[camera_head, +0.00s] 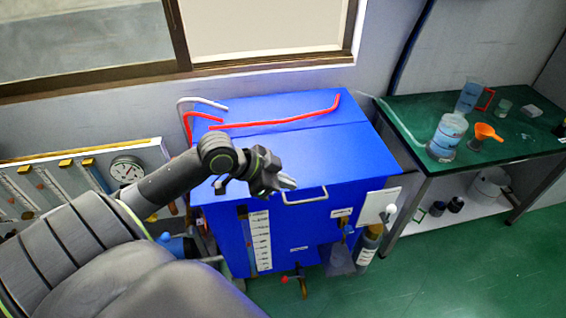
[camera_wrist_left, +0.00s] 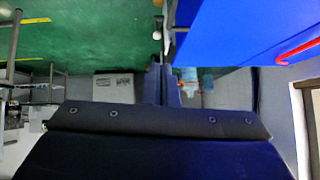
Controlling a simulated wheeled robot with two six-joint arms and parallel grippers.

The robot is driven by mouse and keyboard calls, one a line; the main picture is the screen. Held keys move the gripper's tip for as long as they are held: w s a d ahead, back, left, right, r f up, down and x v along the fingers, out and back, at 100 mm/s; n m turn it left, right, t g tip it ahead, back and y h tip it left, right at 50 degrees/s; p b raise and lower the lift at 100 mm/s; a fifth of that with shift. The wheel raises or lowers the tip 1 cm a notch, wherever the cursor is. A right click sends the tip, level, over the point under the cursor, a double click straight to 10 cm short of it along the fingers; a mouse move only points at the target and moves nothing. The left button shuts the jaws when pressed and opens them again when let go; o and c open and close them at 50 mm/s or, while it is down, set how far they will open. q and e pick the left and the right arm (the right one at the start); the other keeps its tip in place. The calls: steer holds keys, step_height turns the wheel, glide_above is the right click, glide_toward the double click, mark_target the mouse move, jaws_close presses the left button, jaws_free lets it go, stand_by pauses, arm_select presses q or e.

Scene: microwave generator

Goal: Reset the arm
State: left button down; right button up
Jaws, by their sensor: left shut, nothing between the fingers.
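My left arm comes in from the left in the head view. Its gripper (camera_head: 286,183) is shut and empty, in front of and a little above the front top edge of the blue box (camera_head: 330,150), near its metal handle (camera_head: 305,197). In the left wrist view the shut fingers (camera_wrist_left: 162,85) stand together at the middle, and part of the blue box (camera_wrist_left: 230,30) shows at the upper right. I cannot tell whether the fingertips touch the box. My right gripper is not in view.
Red tubing (camera_head: 275,122) lies on the box top. A green-topped table (camera_head: 500,150) at right holds a beaker (camera_head: 447,137), an orange funnel (camera_head: 487,132) and a pitcher (camera_head: 470,96). A gauge panel (camera_head: 75,175) stands at left. Green floor (camera_head: 440,270) is clear at lower right.

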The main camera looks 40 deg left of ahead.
arm_select(q)
steer(key=shift+s+a+r, duration=0.2)
steer(key=shift+s+r, duration=0.1)
steer(key=shift+r, duration=0.05)
steer(key=shift+s, duration=0.1)
steer(key=s+f+n+g+y, duration=0.2)
steer(key=s+f+n+y, duration=0.15)
steer(key=s+f, duration=0.45)
steer(key=s+f+n+g+y, duration=0.25)
steer(key=s+f+n, duration=0.25)
steer(key=s, duration=0.6)
step_height(320, 180, down, 24)
steer(key=s+f+g, duration=0.2)
steer(key=s+f, duration=1.4)
steer(key=shift+d+f, duration=0.2)
steer(key=shift+f, duration=0.05)
